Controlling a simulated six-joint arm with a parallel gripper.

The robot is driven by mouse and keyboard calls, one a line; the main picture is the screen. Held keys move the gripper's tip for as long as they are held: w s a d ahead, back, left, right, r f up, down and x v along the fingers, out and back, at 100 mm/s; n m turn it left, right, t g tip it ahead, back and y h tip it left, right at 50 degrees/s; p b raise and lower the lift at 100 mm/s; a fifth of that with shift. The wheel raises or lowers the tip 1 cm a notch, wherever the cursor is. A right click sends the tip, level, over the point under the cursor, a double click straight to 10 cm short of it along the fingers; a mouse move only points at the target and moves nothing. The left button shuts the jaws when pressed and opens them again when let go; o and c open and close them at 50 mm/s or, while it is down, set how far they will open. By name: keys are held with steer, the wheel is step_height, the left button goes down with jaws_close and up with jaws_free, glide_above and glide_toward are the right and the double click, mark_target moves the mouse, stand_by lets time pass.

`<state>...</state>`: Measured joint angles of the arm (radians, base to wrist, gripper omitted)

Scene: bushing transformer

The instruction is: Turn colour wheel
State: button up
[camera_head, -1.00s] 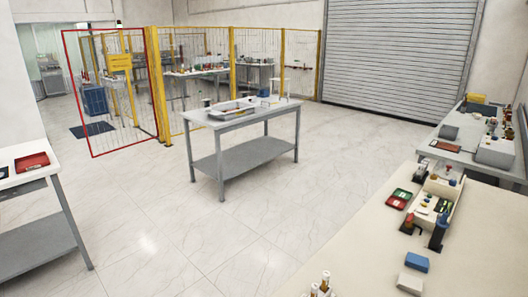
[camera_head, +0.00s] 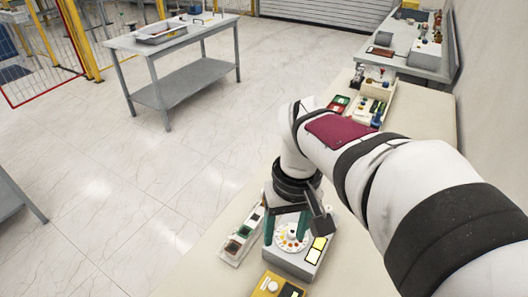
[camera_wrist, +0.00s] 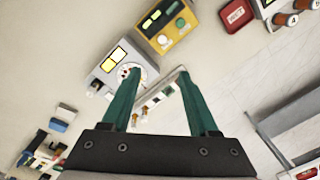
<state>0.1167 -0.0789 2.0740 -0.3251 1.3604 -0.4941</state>
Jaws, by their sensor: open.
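The colour wheel (camera_head: 290,237) is a round white dial with coloured spots on top of a grey box (camera_head: 294,263) with two yellow windows. My gripper (camera_head: 286,227) is open, its two teal fingers pointing down over the wheel in the head view. In the wrist view the wheel (camera_wrist: 125,72) shows beside the left fingertip, which hides part of it. I cannot tell whether a finger touches the wheel.
A yellow box (camera_head: 279,285) stands close beside the grey box. A red tray (camera_wrist: 236,14) shows in the wrist view. More trays and bottles (camera_head: 372,98) stand farther along the bench.

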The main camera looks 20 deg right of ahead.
mark_target(293, 232)
steer(key=w+d+f+n, duration=0.2)
steer(key=w+d+n, duration=0.3)
steer(key=w, duration=0.5)
steer(key=shift+m+h, duration=0.5)
steer(key=f, duration=0.5)
steer(key=d+f, duration=0.1)
steer(key=f, duration=0.9)
steer(key=shift+w+d+f, duration=0.15)
steer(key=shift+f, duration=0.25)
jaws_close()
